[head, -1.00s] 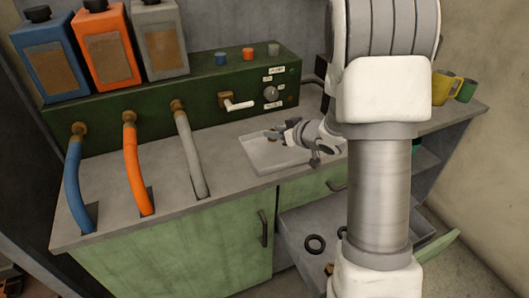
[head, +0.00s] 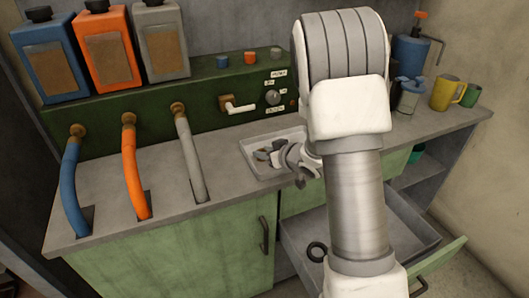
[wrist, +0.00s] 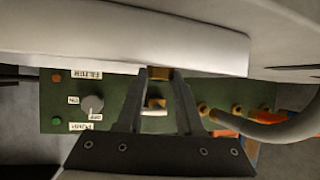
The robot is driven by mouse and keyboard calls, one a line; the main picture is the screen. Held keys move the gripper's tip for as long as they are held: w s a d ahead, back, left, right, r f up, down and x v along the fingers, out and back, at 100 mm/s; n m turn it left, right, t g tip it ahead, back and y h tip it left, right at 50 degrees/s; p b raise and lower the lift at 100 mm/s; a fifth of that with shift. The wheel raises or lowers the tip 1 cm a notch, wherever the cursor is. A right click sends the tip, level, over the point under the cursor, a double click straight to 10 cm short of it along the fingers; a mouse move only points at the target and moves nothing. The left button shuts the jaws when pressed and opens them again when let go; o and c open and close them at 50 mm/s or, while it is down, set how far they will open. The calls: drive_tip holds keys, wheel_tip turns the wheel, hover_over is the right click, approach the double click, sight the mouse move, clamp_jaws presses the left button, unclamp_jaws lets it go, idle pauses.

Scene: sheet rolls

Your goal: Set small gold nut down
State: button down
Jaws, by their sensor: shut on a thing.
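The small gold nut (wrist: 159,73) is between my fingertips in the wrist view, close to the pale edge of the tray. In the head view I cannot make out the nut. My gripper (head: 264,153) is shut on it and low over the shallow light-grey tray (head: 254,139) on the counter. The fingers (wrist: 159,76) also show in the wrist view, where the picture is upside down. I cannot tell whether the nut touches the tray.
A green panel (head: 240,91) with a white-handled tap (head: 240,108) and a knob stands behind the tray. Blue, orange and grey hoses (head: 190,155) stand left. Mugs (head: 447,92) stand right.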

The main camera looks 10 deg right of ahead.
drive_tip(key=c, duration=0.8)
unclamp_jaws()
drive_tip(key=shift+f, duration=0.1)
